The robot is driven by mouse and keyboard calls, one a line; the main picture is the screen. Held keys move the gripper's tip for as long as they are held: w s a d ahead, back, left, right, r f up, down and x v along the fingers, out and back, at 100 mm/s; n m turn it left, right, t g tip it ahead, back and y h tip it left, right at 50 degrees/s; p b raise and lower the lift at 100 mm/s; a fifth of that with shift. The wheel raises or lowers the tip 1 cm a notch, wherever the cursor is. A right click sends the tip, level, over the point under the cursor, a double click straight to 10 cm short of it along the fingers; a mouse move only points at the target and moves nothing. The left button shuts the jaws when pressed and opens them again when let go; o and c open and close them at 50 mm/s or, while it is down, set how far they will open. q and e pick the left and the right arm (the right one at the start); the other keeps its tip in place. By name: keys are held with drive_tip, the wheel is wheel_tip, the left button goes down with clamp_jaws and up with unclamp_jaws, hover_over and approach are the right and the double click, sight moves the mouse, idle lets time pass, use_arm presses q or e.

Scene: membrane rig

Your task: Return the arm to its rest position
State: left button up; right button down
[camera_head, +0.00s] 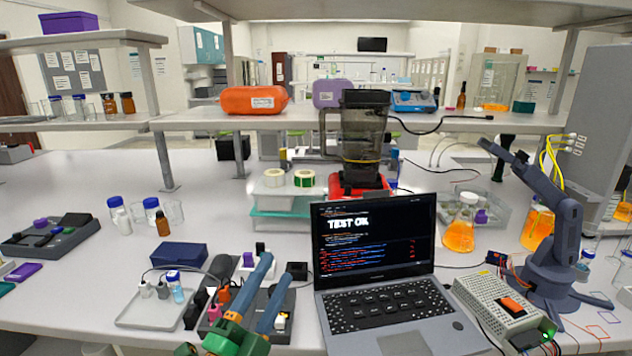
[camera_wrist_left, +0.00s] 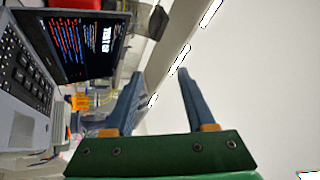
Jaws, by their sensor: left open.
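My left gripper (camera_head: 278,267) comes in at the bottom of the head view, left of the laptop. It has a green body and two long blue fingers. The fingers stand apart with nothing between them, and they also show apart in the left wrist view (camera_wrist_left: 160,75). The gripper hides part of a dark power strip (camera_head: 290,300) behind it; I cannot tell whether it touches it. My right gripper is not in view. A small blue-grey desktop robot arm (camera_head: 567,230) stands at the right of the bench, its upper link pointing up and left.
An open laptop (camera_head: 375,240) reading "TEST OK" stands right of my left gripper; it also shows in the left wrist view (camera_wrist_left: 70,45). A grey tray (camera_head: 135,315) with small bottles lies left. A power supply (camera_head: 485,300) and orange flasks (camera_head: 460,235) stand right.

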use_arm(q)
drive_tip(key=s+a+f+n+g+y, duration=0.35)
drive_tip(key=a+f+n, duration=0.2)
drive_tip(key=f, duration=0.45)
drive_tip(key=s+a+f+n+g+y, duration=0.3)
drive_tip(key=a+f+n+g+y, duration=0.15)
drive_tip(key=f+n, duration=0.4)
drive_tip(key=s+f+n+g, duration=0.2)
drive_tip(key=s+f+g, duration=0.7)
drive_tip(key=s+f, duration=0.6)
drive_tip(key=s+f+g, duration=0.1)
drive_tip(key=s+f, duration=0.3)
drive_tip(key=f, duration=1)
drive_tip(key=s+a+f+g, duration=0.1)
drive_tip(key=s+a+f, duration=0.1)
drive_tip(key=s+f, duration=0.8)
drive_tip(key=shift+s+g, duration=0.3)
drive_tip(key=shift+s, duration=0.7)
drive_tip(key=shift+a, duration=0.1)
